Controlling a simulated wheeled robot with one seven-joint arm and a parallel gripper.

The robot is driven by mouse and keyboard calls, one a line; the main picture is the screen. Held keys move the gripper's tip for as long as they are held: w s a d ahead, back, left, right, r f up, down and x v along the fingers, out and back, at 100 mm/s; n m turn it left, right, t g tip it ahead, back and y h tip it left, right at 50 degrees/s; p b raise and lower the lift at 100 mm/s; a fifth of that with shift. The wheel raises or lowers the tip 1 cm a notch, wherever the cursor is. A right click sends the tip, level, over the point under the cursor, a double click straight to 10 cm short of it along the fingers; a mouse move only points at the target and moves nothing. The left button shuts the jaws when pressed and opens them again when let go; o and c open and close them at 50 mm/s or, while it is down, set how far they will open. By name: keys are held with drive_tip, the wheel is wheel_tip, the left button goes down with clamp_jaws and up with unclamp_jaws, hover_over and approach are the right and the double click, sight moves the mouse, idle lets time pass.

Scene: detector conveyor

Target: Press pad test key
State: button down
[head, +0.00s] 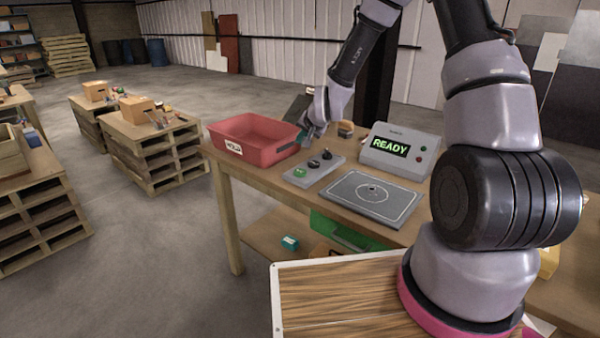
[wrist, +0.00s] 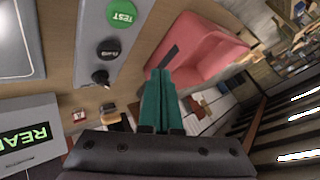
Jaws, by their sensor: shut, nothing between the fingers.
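A grey key panel (head: 322,175) lies on the wooden table between the red bin and a flat grey pad (head: 362,206). Its round green key (head: 300,172) is at the near left end; in the wrist view the green key (wrist: 122,13) reads TEST at the top. Behind it on the panel are a flat black key (wrist: 108,48) and a black knob (wrist: 100,77). My gripper (head: 306,138) is above the table by the bin's right end, apart from the green key. Its teal fingers (wrist: 158,75) are shut and empty.
A red bin (head: 245,153) labelled HOLD stands left of the panel. A grey box with a READY display (head: 408,165) stands behind the pad. A small round brown object (head: 346,128) is at the table's back. Green and other items sit on the lower shelf.

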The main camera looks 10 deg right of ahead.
sight(301, 173)
drive_tip(key=shift+f, duration=4.4)
drive_tip(key=shift+f, duration=0.15)
drive_tip(key=shift+f, duration=0.25)
drive_tip(key=shift+f, duration=0.4)
drive_tip(key=shift+r, duration=0.8)
drive_tip(key=shift+r, duration=2.55)
